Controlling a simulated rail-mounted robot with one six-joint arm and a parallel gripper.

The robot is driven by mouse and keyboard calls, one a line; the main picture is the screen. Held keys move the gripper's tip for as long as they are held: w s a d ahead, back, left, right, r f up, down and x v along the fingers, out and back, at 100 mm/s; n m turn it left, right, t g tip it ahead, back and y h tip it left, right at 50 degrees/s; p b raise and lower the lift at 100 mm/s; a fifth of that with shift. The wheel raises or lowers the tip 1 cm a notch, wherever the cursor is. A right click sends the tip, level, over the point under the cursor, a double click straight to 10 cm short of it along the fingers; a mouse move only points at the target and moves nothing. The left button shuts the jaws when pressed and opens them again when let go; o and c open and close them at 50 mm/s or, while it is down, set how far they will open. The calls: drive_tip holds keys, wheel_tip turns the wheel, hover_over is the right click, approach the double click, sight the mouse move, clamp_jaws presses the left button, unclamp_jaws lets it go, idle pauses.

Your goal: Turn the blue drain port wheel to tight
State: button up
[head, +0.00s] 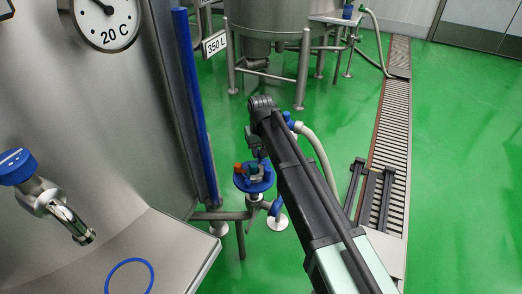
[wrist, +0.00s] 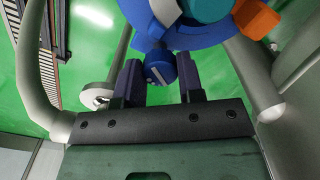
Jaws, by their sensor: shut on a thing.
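The blue drain port wheel (wrist: 160,68) is a small ribbed knob with a white mark, just below a large blue disc in the wrist view. My gripper (wrist: 160,78) has one dark finger on each side of it and is shut on it. The mark is too small to read, so I cannot tell how tight the wheel is.
The blue disc (head: 253,183) carries orange and teal parts close to my gripper. A pale hose (head: 318,155) curves beside it. A steel tank with a gauge (head: 107,18) stands left. A floor drain grate (head: 388,140) runs right; the green floor around is mostly clear.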

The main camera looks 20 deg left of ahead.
drive_tip(key=m, duration=0.5)
drive_tip(key=shift+m, duration=0.3)
drive_tip(key=m, duration=0.5)
drive_tip(key=shift+m, duration=0.3)
drive_tip(key=o, duration=0.9)
wheel_tip(320, 180, up, 11)
drive_tip(key=p, duration=1)
drive_tip(key=shift+f+p, duration=0.1)
drive_tip(key=shift+p, duration=0.3)
